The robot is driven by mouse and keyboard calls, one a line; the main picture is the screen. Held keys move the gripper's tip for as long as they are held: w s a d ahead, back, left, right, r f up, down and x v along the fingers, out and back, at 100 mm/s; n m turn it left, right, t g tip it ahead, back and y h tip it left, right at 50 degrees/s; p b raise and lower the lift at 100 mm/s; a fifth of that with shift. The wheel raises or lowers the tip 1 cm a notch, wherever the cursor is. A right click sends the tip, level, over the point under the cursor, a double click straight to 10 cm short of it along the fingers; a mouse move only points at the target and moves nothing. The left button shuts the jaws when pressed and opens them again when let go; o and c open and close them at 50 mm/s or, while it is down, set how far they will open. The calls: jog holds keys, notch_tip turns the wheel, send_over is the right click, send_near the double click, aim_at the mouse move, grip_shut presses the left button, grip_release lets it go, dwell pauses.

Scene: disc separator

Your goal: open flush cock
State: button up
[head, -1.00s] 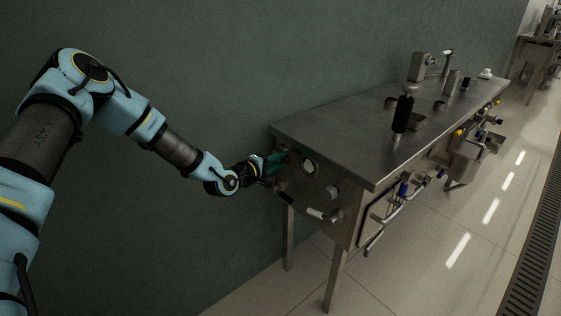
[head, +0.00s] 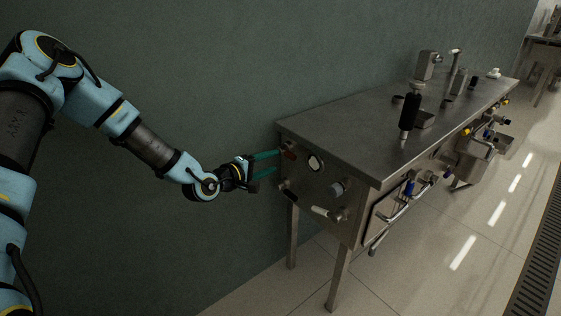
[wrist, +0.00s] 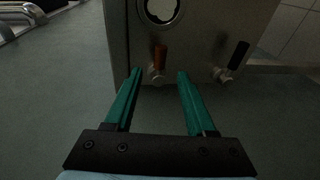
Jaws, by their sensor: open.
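The end panel of the steel bench carries several small cocks, and I cannot tell which one is the flush cock. A red-handled cock (head: 289,150) sits at the panel's upper left in the head view. In the wrist view the red handle (wrist: 160,57) stands upright between and just beyond my fingertips. A black-handled cock (head: 288,193) is lower; a black handle (wrist: 238,55) shows tilted at right in the wrist view. A white-handled cock (head: 325,212) is at lower right. My gripper (head: 278,162), with green fingers, is open and empty, pointing at the panel near the red handle.
A round gauge or port (head: 316,162) and a grey knob (head: 338,189) are on the same panel. The bench top (head: 340,125) holds a black-handled fitting (head: 409,115). Pipes and levers line its front side. A green wall (head: 200,110) runs behind my arm.

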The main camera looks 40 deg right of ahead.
jog(key=v, duration=0.3)
jog(key=shift+a, duration=0.4)
jog(key=w+a+r+m+t+y+p, duration=0.1)
jog(key=w+a+y, duration=0.25)
jog(key=a, duration=0.55)
jog(key=w+a+r+m+y+p, duration=0.1)
jog(key=w+a+r+y+p, duration=0.2)
jog(key=a, duration=0.6)
jog(key=w+a+m+t+y, duration=0.1)
jog(key=w+a+m+y, duration=0.15)
jog(key=a+y, duration=0.45)
jog(key=s+a+r+p, duration=0.1)
jog(key=s+a+r, duration=0.2)
jog(key=a, duration=0.4)
jog(key=s+a+r+n+g+y+p, duration=0.1)
jog(key=s+a+r, duration=0.2)
jog(key=a+r, duration=0.3)
jog(key=s+a+r+n+y, duration=0.1)
jog(key=s+a+r, duration=0.2)
jog(key=a, duration=0.6)
jog(key=shift+s+a+r+g+p, duration=0.25)
jog(key=shift+r+g+p, duration=0.15)
jog(key=shift+r, duration=0.45)
